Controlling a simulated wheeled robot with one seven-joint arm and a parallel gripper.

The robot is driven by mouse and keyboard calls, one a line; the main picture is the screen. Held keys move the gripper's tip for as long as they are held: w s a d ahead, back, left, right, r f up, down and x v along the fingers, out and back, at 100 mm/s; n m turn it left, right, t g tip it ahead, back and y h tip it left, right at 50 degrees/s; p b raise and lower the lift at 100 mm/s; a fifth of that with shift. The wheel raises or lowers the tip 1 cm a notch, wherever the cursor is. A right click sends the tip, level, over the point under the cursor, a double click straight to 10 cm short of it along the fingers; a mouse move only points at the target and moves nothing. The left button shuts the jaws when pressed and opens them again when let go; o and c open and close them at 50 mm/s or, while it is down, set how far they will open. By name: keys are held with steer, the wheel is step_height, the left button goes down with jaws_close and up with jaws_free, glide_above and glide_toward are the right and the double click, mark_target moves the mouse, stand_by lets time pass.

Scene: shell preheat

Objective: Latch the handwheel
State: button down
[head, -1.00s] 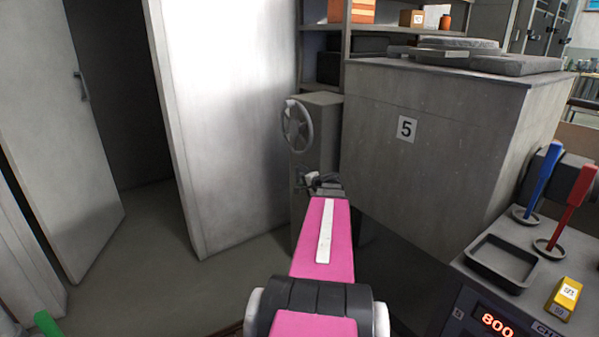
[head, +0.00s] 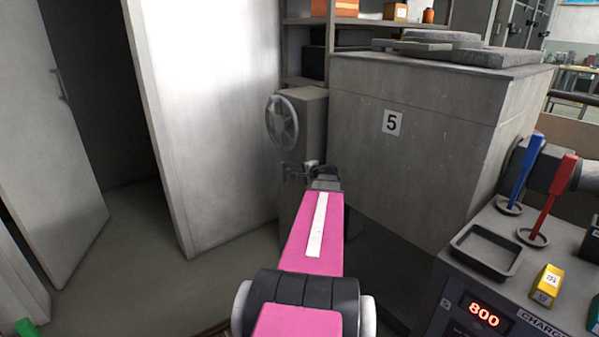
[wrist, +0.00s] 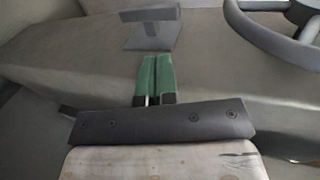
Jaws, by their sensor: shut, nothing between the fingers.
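The handwheel (head: 283,121) is a grey spoked wheel on the side of a grey pedestal (head: 314,125) in the head view. In the wrist view the handwheel's rim (wrist: 262,37) shows at the upper right, partly cut off by the frame. My gripper (wrist: 155,58) is shut and empty, its green fingers side by side. It is to the left of the wheel in the wrist view, apart from it. A grey bar on a small plate (wrist: 150,28) lies just ahead of the fingertips. In the head view my gripper (head: 300,172) is small and dark, below the wheel.
A large grey block marked 5 (head: 435,165) stands right of the pedestal. A pale panel (head: 205,120) stands to the left. A console (head: 480,300) with blue and red levers, a tray and an 800 display is at the right. Open floor lies at lower left.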

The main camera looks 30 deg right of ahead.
glide_toward(282, 163)
steer(key=w+f, duration=0.2)
steer(key=w, duration=0.1)
steer(key=w+f, duration=0.1)
steer(key=w, duration=0.1)
steer(key=shift+f, duration=0.35)
steer(key=shift+w+a, duration=0.1)
steer(key=shift+w, duration=0.5)
steer(key=shift+w+r, duration=0.3)
steer(key=shift+w, duration=0.1)
steer(key=shift+w+r, duration=0.2)
steer(key=shift+w, duration=0.2)
steer(key=shift+w+a+r, duration=0.1)
steer(key=shift+w+r, duration=0.1)
steer(key=shift+w, duration=0.75)
steer(key=shift+x, duration=1.75)
steer(key=shift+w, duration=0.1)
steer(key=shift+r, duration=0.1)
